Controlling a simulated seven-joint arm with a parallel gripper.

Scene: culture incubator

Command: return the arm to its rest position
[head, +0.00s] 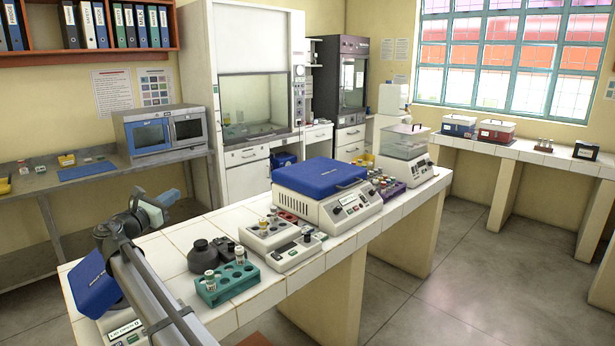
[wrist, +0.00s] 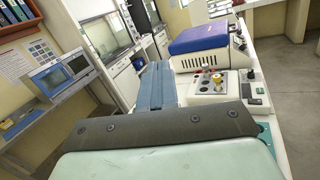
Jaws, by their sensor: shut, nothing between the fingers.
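My gripper (head: 172,196) is in the head view at the left, held above the left part of the white tiled bench (head: 160,247). Its blue fingers also show in the wrist view (wrist: 157,68), pressed together with nothing between them. They point across the bench toward the fume hood side. My grey arm runs up to it from the bottom edge of the head view. The gripper is apart from the things on the bench.
A blue-lidded instrument (head: 322,180), a heating block (head: 268,232), a green vial rack (head: 227,283) and a dark bottle (head: 202,257) stand on the bench. Another blue-lidded device (head: 93,286) is partly behind my arm. A microwave-like unit (head: 162,130) stands on the left counter.

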